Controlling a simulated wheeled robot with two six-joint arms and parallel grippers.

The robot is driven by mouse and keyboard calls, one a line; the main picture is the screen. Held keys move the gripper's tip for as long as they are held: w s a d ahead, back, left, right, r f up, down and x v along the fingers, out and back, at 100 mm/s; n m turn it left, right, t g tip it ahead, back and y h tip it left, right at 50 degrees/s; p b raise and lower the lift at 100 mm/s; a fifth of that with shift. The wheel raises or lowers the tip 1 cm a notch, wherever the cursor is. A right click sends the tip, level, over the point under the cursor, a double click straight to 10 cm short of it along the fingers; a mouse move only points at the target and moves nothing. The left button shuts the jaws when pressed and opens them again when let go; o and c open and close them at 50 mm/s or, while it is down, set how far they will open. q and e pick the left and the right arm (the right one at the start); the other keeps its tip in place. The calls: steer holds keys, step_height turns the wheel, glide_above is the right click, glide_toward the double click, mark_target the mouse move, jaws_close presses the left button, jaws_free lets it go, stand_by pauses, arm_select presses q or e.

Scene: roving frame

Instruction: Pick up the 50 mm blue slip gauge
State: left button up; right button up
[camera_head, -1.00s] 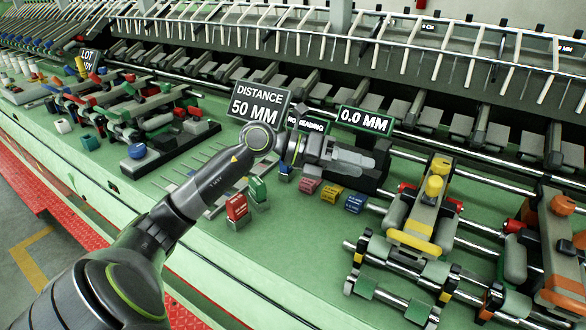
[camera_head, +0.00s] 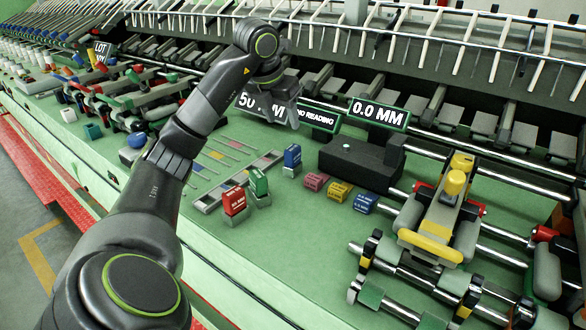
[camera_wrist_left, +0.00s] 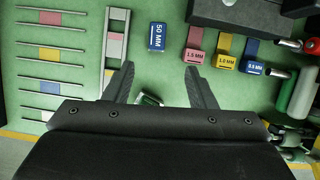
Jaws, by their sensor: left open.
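The blue slip gauge marked 50 MM (camera_wrist_left: 157,37) stands on the green bench. In the head view the blue block (camera_head: 292,156) sits upright on a small grey base. My left gripper (camera_wrist_left: 159,68) points down with its fingers spread and nothing between them. In the wrist view the gauge lies just beyond the fingertips, about centred between them and apart from them. In the head view the left gripper (camera_head: 286,118) is above and behind the gauge, partly over the distance sign. My right gripper is out of view.
A red block (camera_head: 234,202) and a green block (camera_head: 259,183) stand left of the gauge. Pink (camera_head: 316,182), yellow (camera_head: 339,192) and small blue (camera_head: 365,203) blocks lie to its right. A dark measuring device (camera_head: 360,162) stands behind them. Bare bench lies in front.

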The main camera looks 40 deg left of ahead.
arm_select(q)
steer(key=b, duration=0.3)
glide_toward(292, 148)
steer(key=f, duration=0.2)
steer(key=x, duration=0.1)
steer(key=p+x, duration=0.1)
steer(key=x, duration=0.1)
steer(key=shift+w+d+f+p, duration=0.25)
steer(key=shift+w+f+p, duration=0.05)
steer(key=p+x, duration=0.1)
steer(key=x, duration=0.2)
steer(key=p+x, duration=0.1)
steer(key=shift+w+a+f+p, duration=0.3)
steer(key=shift+w+f, duration=0.15)
steer(key=shift+f, duration=0.2)
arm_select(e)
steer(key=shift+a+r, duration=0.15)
arm_select(q)
steer(key=shift+c, duration=0.3)
steer(key=shift+r, duration=0.1)
jaws_close()
